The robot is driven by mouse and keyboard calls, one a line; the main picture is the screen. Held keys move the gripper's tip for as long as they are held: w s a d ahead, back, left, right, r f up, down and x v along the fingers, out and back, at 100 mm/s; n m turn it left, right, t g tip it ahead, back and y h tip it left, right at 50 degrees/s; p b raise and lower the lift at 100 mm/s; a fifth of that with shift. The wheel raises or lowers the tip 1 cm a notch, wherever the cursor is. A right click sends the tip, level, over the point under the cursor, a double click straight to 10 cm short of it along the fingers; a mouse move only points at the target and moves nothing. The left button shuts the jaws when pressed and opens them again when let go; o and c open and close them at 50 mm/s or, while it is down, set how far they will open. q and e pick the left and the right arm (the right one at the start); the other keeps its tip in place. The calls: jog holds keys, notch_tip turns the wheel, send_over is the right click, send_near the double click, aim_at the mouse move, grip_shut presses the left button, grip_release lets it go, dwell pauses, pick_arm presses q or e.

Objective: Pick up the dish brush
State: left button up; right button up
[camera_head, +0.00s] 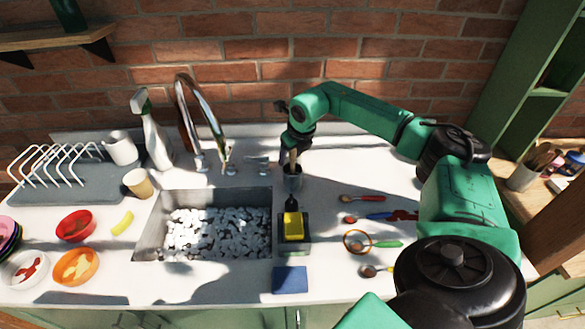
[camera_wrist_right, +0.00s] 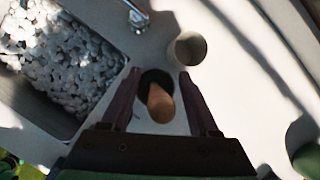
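The dish brush shows in the right wrist view as a wooden handle (camera_wrist_right: 161,104) with a dark round part below it, and it stands upright. In the right wrist view the two fingers of my right gripper (camera_wrist_right: 160,93) are apart, one on each side of the handle, with a gap on both sides. The brush's lower end is partly hidden. My left gripper is in neither view.
A grey cup (camera_wrist_right: 187,48) stands close behind the brush. The pebble-filled sink (camera_head: 147,225) is to the left. A yellow sponge (camera_head: 293,226) on a dark tray and a blue cloth (camera_head: 290,279) are in front. Several utensils, including a red-handled spoon (camera_head: 362,198), lie to the right.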

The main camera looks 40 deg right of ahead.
grip_shut()
dwell(1.3)
